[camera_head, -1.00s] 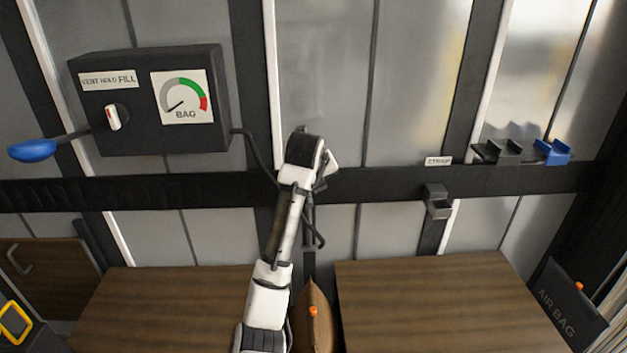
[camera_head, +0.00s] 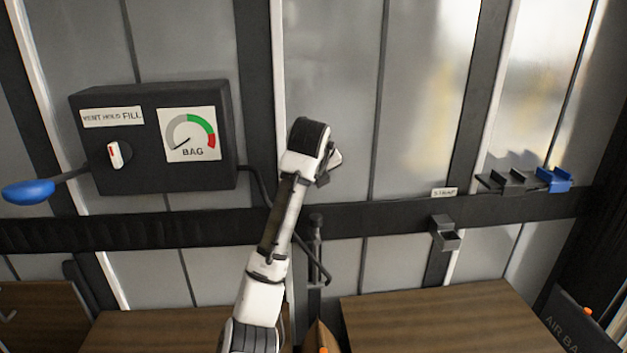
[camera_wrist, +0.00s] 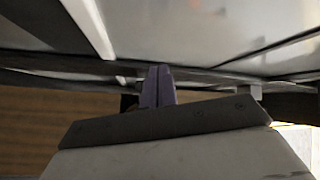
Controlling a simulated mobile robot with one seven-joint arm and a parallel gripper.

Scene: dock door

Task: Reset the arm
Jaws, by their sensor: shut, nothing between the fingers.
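My arm rises in the middle of the head view, in front of the wall. Its end (camera_head: 309,146) is above the dark horizontal rail, and the fingers are hidden behind the wrist there. In the wrist view my gripper (camera_wrist: 157,84) shows as two narrow fingers pressed together, with nothing between them. The fingers point toward the wall and rail, and I cannot tell how close they are to it.
A control box (camera_head: 153,137) with a dial, gauge and blue-ended lever (camera_head: 28,191) is at left. A small bracket (camera_head: 444,233) and black and blue clips (camera_head: 515,181) are on the right. Wooden boxes (camera_head: 435,318) stand below, with a brown bag (camera_head: 319,338) between them.

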